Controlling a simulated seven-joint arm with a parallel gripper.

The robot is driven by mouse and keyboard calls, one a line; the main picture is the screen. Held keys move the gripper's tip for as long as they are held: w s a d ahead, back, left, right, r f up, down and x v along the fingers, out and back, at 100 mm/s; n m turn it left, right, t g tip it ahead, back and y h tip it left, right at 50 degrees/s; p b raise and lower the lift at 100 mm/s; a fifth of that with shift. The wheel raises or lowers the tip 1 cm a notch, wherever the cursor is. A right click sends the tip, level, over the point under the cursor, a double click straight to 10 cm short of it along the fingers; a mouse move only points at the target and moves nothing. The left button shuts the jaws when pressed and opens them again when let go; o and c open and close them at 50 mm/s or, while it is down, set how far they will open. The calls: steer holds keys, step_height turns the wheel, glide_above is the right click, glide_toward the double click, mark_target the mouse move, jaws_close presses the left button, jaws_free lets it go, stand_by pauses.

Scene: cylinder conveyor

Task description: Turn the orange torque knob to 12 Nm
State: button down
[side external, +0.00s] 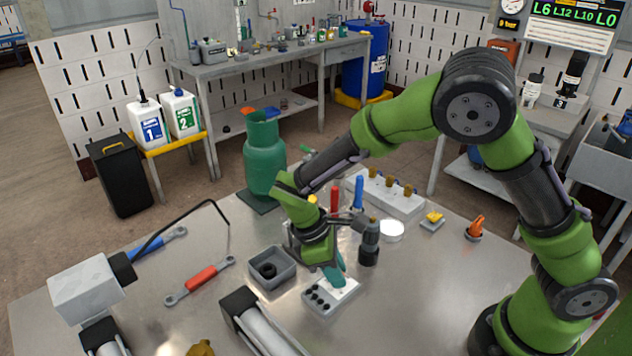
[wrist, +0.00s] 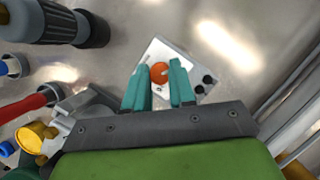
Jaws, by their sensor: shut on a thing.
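The orange torque knob (wrist: 159,73) sits on a pale control box (wrist: 152,50) on the metal table. In the wrist view it shows between my two teal fingertips, with a finger at each side. My gripper (wrist: 160,82) is shut on the knob. In the side external view my gripper (side external: 336,274) points down over the control box (side external: 324,302), which has several black knobs on its near side. The orange knob is hidden there behind my fingers. The scale and the knob's setting are too small to read.
A grey bin (side external: 270,270) stands left of the control box. A dark electric screwdriver (side external: 370,240) stands close at its right. A red wrench (side external: 200,280) lies at the left. A conveyor (side external: 262,325) is at the front.

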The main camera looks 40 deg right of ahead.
steer(key=shift+m, duration=0.3)
steer(key=m+y, duration=0.1)
steer(key=m, duration=0.1)
steer(key=m+y, duration=0.1)
steer(key=m, duration=0.2)
steer(key=shift+w+d+g, duration=0.15)
steer(key=shift+d+g, duration=0.05)
steer(key=shift+g, duration=0.2)
steer(key=m+y, duration=0.2)
steer(key=m, duration=0.3)
steer(key=shift+d+m, duration=0.1)
steer(key=shift+m, duration=0.3)
steer(key=c, duration=0.9)
jaws_free()
steer(key=shift+c, duration=0.2)
steer(key=v, duration=1.7)
steer(key=shift+d, duration=0.2)
steer(key=shift+w+f, duration=0.1)
